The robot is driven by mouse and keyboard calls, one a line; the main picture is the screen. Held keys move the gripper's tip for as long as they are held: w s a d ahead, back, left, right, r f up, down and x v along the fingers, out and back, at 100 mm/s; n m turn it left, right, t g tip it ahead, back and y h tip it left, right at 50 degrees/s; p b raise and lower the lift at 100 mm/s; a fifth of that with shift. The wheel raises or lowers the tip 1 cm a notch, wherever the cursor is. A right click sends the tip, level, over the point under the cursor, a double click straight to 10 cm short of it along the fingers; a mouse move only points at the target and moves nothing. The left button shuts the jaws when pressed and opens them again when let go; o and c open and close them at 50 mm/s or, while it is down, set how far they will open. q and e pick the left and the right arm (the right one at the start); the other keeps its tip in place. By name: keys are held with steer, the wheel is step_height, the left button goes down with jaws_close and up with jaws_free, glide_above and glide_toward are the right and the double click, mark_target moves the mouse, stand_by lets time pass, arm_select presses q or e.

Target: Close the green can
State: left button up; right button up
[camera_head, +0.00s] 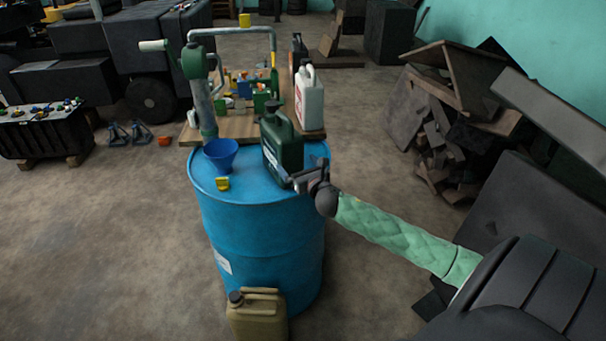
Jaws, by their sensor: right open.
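The dark green can (283,150) stands upright on the blue drum (255,232), with its handle and a dark spout or cap at the top. I cannot tell whether that top is shut. My right gripper (295,180) is open at the can's lower right side, close to it; I cannot tell whether it touches. My right arm reaches in from the lower right. My left gripper is not in view.
A blue funnel (221,153) and a small yellow item (222,183) stand on the drum left of the can. A hand pump (200,95) rises behind. A white jug (309,98) stands behind right. A tan canister (257,316) stands at the drum's foot.

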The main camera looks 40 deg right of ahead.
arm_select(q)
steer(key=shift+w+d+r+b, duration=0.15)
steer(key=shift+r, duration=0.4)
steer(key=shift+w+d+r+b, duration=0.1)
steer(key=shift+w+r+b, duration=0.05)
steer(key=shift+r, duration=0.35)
arm_select(e)
steer(key=shift+s+a, duration=0.15)
steer(key=shift+s, duration=0.6)
steer(key=shift+s+a, duration=0.1)
steer(key=shift+s, duration=0.65)
